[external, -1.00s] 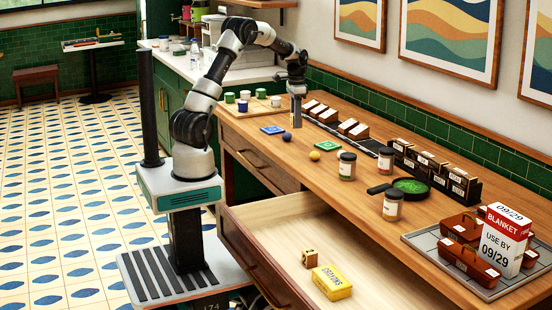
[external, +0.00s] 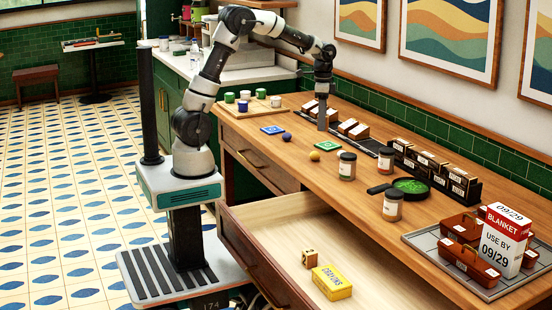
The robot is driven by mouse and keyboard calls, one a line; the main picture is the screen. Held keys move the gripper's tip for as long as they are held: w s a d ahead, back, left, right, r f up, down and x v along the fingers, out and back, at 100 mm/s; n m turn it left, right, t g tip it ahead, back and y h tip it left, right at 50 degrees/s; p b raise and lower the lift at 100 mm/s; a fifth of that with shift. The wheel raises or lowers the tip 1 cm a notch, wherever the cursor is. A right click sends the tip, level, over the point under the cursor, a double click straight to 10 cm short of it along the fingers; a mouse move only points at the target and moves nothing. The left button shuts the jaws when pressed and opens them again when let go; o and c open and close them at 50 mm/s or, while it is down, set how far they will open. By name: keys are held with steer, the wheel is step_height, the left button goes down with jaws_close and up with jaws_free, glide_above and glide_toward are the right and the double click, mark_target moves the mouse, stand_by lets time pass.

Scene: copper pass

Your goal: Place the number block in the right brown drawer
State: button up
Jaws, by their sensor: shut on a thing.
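My gripper (external: 322,125) points down over the back of the wooden counter, beside the row of small white-topped boxes. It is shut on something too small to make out. The right brown drawer (external: 262,262) is pulled open below the counter, to the right of my base. A small wooden block (external: 309,257) with a dark mark on its face lies in it. I cannot read the mark, so I cannot tell if this is the number block. A yellow crayons box (external: 332,282) lies beside it in the drawer.
Jars (external: 347,166), a pan (external: 408,186) and a tray (external: 420,240) with a tall carton stand farther right. Much of the drawer floor is bare.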

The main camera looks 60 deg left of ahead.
steer(key=s+d+m, duration=0.2)
steer(key=s+d, duration=0.1)
steer(key=d, duration=0.4)
steer(key=s+d+m, duration=0.1)
steer(key=s+d, duration=0.3)
steer(key=d, duration=0.3)
steer(key=m+p, duration=0.1)
steer(key=m, duration=0.7)
glide_above(279, 261)
steer(key=s+d, duration=0.3)
steer(key=d, duration=0.2)
steer(key=f, duration=2.8)
steer(key=shift+w+a+f, duration=0.15)
steer(key=shift+w+f, duration=0.1)
steer(key=shift+f, duration=2.65)
steer(key=shift+f+b, duration=0.25)
steer(key=shift+b, duration=0.15)
steer(key=o, duration=1)
steer(key=shift+r, duration=0.1)
steer(key=shift+o, duration=0.2)
